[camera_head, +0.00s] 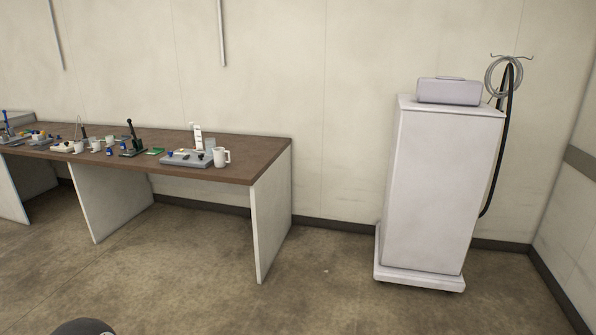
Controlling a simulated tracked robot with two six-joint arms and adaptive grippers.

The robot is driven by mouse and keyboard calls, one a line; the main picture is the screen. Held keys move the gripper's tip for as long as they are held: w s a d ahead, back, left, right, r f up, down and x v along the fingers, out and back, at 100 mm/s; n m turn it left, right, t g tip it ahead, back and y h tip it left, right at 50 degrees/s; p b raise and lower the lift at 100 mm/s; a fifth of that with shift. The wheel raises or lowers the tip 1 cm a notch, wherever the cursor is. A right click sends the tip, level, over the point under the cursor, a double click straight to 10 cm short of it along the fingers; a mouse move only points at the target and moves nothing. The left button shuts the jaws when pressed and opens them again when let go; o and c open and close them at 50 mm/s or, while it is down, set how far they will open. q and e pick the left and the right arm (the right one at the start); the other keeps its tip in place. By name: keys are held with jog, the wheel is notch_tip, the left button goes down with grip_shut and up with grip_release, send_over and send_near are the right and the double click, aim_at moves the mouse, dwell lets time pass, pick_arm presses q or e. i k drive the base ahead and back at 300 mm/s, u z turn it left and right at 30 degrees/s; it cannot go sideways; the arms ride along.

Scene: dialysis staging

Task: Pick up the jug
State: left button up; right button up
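A white jug (220,158) with a handle on its right side stands upright near the right end of the brown-topped bench (262,160). It is close to the front edge, at the right of a grey tray-like base (180,160). Whether it touches that base I cannot tell. Neither of my grippers shows in the head view.
Smaller white cups (97,144) and a dark lever device (132,146) stand further left on the bench. A green flat piece (155,151) lies between. A tall white cabinet (433,190) with a hose stands right of the bench. The floor (190,275) in front is clear.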

aim_at(219, 155)
jog(key=u, duration=0.05)
jog(key=i, duration=1.4)
jog(key=u, duration=0.55)
jog(key=i, duration=1.6)
jog(key=u, duration=0.55)
jog(key=i, duration=0.8)
jog(key=u, duration=0.15)
